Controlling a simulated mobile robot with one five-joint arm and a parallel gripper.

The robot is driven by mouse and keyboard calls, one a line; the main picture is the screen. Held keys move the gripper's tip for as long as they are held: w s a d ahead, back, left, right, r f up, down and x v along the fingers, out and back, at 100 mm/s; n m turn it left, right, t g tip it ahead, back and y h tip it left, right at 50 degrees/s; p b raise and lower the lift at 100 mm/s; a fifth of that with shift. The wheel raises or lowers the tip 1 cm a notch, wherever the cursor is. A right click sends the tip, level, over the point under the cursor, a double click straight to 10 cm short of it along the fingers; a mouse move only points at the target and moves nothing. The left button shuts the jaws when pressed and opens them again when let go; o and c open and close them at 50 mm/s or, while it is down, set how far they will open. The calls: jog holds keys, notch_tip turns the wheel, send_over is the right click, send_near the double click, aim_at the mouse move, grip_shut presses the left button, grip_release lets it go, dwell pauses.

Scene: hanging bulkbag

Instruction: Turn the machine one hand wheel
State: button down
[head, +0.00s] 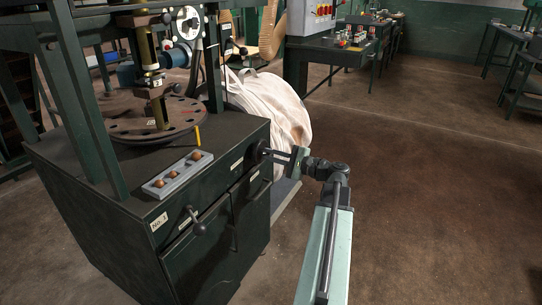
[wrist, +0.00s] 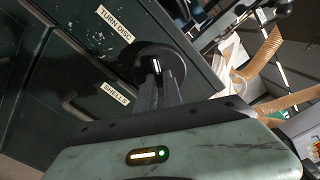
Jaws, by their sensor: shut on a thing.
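Machine one is a dark green cabinet (head: 120,225) with a "No. 1" label. A round rusty disc (head: 120,122) sits on its top under a brass-coloured column. The black hand wheel (head: 261,149) is at the upper right of the cabinet front, largely hidden by my gripper (head: 285,156). In the wrist view the wheel (wrist: 137,61) shows as a dark round shape below the "TURN DISC" label (wrist: 115,25). My gripper's fingers (wrist: 158,72) are shut on it. The exact grip point is hard to see.
A grey tray (head: 178,176) with brown round pieces lies on the cabinet top. A lever with a dark knob (head: 199,229) sticks out lower left on the front. A white bulk bag (head: 275,105) hangs behind the machine. Brown floor to the right is clear.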

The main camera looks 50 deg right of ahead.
jog(key=shift+n, duration=0.8)
jog(key=c, duration=1.5)
grip_release()
jog(key=v, duration=0.7)
jog(key=shift+s+d, duration=0.1)
jog(key=shift+s, duration=0.3)
